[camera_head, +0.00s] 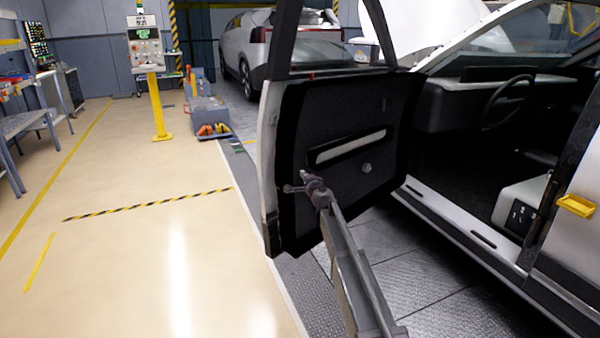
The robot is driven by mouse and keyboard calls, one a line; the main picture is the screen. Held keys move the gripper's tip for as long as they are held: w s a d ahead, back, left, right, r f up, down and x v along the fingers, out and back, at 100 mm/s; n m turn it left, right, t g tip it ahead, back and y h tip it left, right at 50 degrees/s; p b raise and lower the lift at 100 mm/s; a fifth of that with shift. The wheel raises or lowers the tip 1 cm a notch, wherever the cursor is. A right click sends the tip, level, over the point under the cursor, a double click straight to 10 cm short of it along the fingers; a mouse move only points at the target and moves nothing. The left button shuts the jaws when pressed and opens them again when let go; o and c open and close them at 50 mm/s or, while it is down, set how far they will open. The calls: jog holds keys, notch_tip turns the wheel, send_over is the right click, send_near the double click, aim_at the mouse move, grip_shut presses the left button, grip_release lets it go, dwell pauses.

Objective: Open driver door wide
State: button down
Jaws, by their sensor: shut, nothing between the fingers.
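The driver door (340,180) of the near car stands swung well out from the body, its dark inner panel facing me. The door opening shows the dashboard, the steering wheel (508,100) and a light seat part (520,200). My arm reaches up from the bottom of the picture to the door's inner side. My gripper (290,188) is shut and empty, in front of the lower left part of the inner panel. I cannot tell whether it touches the panel. The pale armrest strip (350,146) and a round knob (366,167) are just above and right of it.
A yellow-posted control stand (155,90) and a grey cart with tools (205,110) stand at the back left. Another car (290,45) is behind the door. A workbench (25,115) lines the left edge. The beige floor left of the door is clear.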

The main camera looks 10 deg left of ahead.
jog(key=s, duration=0.7)
jog(key=shift+s+d, duration=0.25)
jog(key=shift+d, duration=0.2)
jog(key=shift+r, duration=0.1)
